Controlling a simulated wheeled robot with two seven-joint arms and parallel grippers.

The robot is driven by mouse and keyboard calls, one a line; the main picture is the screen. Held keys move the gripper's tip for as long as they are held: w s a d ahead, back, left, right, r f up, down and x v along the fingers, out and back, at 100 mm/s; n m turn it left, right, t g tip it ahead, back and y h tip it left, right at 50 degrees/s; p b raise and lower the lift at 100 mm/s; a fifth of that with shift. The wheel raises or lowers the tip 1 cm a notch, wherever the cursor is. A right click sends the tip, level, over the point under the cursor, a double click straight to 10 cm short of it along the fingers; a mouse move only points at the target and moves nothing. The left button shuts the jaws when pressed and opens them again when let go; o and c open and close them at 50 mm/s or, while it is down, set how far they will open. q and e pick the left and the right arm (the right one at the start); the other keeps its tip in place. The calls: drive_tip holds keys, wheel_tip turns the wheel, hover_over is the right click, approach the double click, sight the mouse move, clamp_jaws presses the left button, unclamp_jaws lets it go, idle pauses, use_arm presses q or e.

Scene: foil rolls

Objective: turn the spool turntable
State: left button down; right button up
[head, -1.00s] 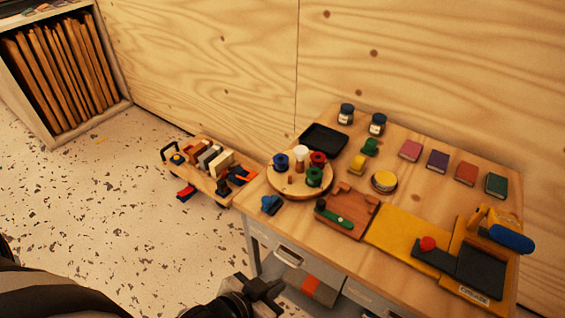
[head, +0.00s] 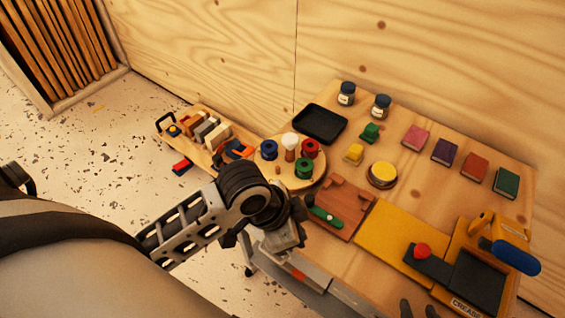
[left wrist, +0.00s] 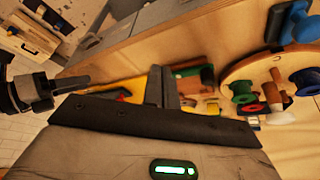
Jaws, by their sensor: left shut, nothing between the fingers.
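The spool turntable (head: 318,172) is a round wooden disc on the table, left of its middle. It carries a blue spool (head: 269,150), a red spool (head: 310,148), a green spool (head: 303,168) and a white-topped wooden post (head: 290,142). In the left wrist view the turntable (left wrist: 243,70) is at the right. My left gripper (head: 299,212) is shut and empty, just in front of the turntable near the table's front edge; it also shows in the left wrist view (left wrist: 165,88). My right gripper (head: 419,309) shows only two separated dark fingertips at the bottom edge.
A blue tool (left wrist: 298,28) lies beside the turntable; my left arm hides it in the head view. A brown board with a green handle (head: 345,195), yellow mat (head: 385,235) and black tray (head: 320,124) are nearby. A loaded cart (head: 190,118) stands left.

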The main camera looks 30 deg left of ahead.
use_arm(q)
drive_tip(key=w+m+g, duration=0.1)
drive_tip(key=w+m, duration=0.3)
drive_tip(key=m+g, duration=0.2)
drive_tip(key=m, duration=0.2)
approach(284, 175)
drive_tip(key=x, duration=0.3)
drive_tip(key=d+x, duration=0.1)
drive_tip(key=x, duration=0.2)
drive_tip(key=shift+r, duration=0.15)
drive_tip(key=shift+a, duration=0.6)
drive_tip(key=shift+r+p, duration=0.1)
drive_tip(key=shift+p, duration=0.2)
